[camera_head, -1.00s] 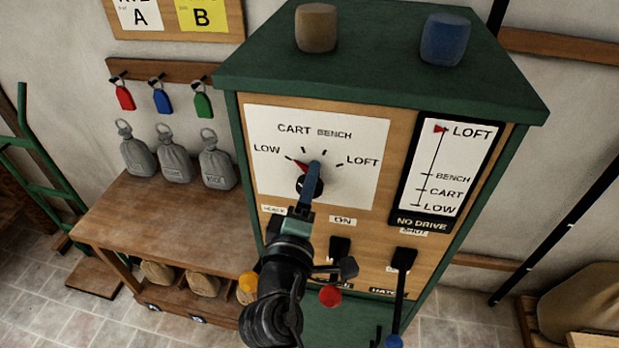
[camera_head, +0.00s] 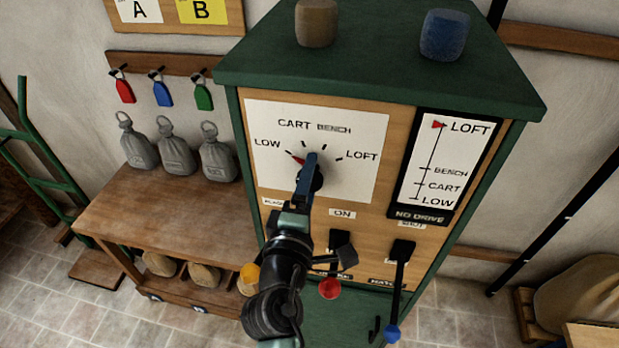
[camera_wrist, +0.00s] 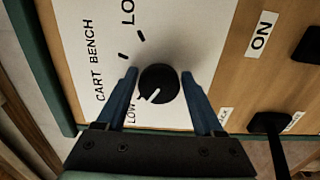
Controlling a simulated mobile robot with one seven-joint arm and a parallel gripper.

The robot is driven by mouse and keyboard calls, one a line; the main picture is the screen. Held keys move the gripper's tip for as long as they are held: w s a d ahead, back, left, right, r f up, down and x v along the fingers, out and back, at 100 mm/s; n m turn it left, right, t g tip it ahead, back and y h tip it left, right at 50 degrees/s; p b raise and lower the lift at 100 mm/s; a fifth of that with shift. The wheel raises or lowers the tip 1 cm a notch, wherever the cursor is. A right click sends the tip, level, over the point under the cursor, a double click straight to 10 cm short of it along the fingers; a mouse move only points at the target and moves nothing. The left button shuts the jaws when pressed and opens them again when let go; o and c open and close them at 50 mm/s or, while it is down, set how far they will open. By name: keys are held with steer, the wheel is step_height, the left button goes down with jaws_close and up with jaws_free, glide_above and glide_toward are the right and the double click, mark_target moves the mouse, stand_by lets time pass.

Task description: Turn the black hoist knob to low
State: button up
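The black hoist knob (camera_wrist: 158,84) sits on a white dial plate (camera_wrist: 185,25) marked LOW, CART, BENCH and LOFT. In the wrist view its white pointer line is turned to the lower left, towards the LOW label. The plate also shows in the head view (camera_head: 270,185), with a red mark by the LOW tick. My gripper (camera_wrist: 159,74) is open, with one blue finger on each side of the knob and a narrow gap at each side. In the head view my gripper (camera_head: 309,158) hides most of the knob.
A gauge panel (camera_head: 421,210) right of the dial has its red marker at LOFT. Below the dial are a black switch under ON and a blue-tipped lever (camera_head: 398,275). A red knob (camera_head: 330,288) is beside my arm. A bench with grey weights (camera_head: 172,153) stands left.

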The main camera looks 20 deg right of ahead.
steer(key=shift+o, duration=0.8)
steer(key=b+v, duration=0.4)
steer(key=v, duration=0.9)
steer(key=shift+w+r, duration=0.1)
steer(key=shift+r, duration=0.05)
